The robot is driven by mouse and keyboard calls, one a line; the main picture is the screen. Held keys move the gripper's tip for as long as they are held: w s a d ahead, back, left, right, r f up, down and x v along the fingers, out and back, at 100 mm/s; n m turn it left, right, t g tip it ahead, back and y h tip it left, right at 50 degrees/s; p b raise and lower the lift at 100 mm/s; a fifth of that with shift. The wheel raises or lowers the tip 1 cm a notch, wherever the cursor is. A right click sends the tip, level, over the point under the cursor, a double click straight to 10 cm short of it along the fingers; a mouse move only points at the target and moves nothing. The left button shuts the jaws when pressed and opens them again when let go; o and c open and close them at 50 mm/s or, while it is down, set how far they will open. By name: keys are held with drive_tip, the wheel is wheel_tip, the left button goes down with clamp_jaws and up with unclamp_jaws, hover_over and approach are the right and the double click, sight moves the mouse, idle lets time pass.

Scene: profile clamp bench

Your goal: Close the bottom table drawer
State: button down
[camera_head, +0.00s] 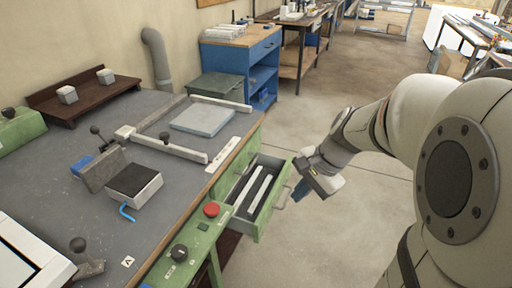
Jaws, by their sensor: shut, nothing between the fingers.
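The bottom table drawer (276,214) is green and pulled out from the right side of the bench. It has a grey handle (282,202) on its front. Two pale bars (259,190) lie inside it. A green drawer front (243,163) above it looks flush with the bench. My gripper (302,191) is shut and empty, with its fingers pointing down and left. In the picture it is just right of the open drawer's front and handle. I cannot tell whether it touches the drawer.
The grey-topped bench (90,225) carries a clamp frame (185,150), a dark-topped block (134,185) and a red button (211,209) on its front panel. A blue cabinet (240,55) stands behind. The floor (340,235) right of the drawer looks clear.

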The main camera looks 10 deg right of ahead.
drive_tip(key=w+d+f+m+y+b, duration=0.25)
drive_tip(key=w+f+m+b, duration=0.3)
drive_tip(key=f, duration=0.35)
drive_tip(key=m+t+y+b, duration=0.1)
drive_tip(key=m+t+b, duration=0.2)
drive_tip(key=m+b, duration=0.45)
approach(270, 206)
drive_tip(key=shift+n, duration=0.4)
drive_tip(key=x, duration=0.4)
drive_tip(key=shift+s+a+f, duration=0.15)
drive_tip(key=shift+f, duration=0.35)
drive_tip(key=shift+w+a, duration=0.35)
drive_tip(key=shift+a, duration=0.1)
drive_tip(key=shift+r, duration=0.1)
